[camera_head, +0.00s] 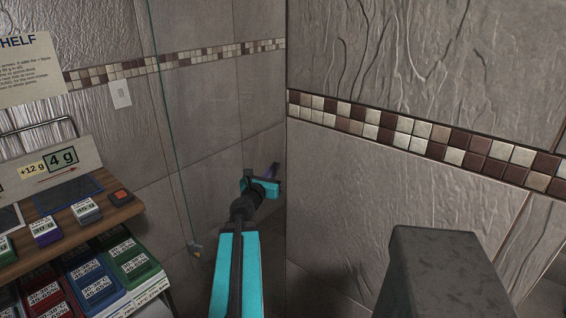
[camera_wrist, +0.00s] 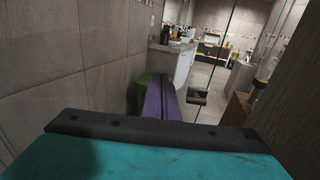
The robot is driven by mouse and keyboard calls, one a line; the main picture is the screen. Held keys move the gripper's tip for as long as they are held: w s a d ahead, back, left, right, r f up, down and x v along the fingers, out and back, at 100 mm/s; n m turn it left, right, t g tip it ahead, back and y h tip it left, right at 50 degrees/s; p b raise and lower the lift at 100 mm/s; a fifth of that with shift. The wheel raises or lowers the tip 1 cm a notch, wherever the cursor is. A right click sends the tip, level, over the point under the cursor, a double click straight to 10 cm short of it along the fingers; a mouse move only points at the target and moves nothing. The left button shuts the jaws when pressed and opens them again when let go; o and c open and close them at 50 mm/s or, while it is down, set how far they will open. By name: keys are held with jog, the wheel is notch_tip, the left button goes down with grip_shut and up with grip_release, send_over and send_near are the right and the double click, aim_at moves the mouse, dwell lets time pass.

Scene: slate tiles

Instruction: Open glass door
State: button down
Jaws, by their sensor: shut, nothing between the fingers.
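The glass door (camera_head: 168,110) is a clear pane in the head view; its thin green edge runs down left of my arm, with tiled wall showing through. A small pale fitting (camera_head: 195,249) sits low by this edge. My gripper (camera_head: 272,171) is right of the edge, near the wall corner, and looks apart from the fitting. In the wrist view the purple fingers of my gripper (camera_wrist: 163,86) are together with nothing between them. I cannot tell the pane's angle.
Coloured boxes (camera_head: 95,280) lie below. A tiled wall (camera_head: 390,180) closes the right side. The wrist view shows a white counter (camera_wrist: 172,62) beyond.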

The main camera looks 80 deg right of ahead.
aim_at(283, 156)
jog(key=shift+s+d+p, duration=0.2)
jog(key=shift+s+d, duration=0.05)
jog(key=shift+d, duration=1.35)
jog(key=shift+s+d+p, duration=0.15)
jog(key=shift+s+d, duration=0.15)
jog(key=shift+d, duration=1.25)
jog(key=shift+s+d+p, duration=0.2)
jog(key=shift+s+d, duration=0.05)
jog(key=shift+d, duration=1.35)
jog(key=shift+w+d, duration=0.1)
jog(key=shift+d, duration=0.05)
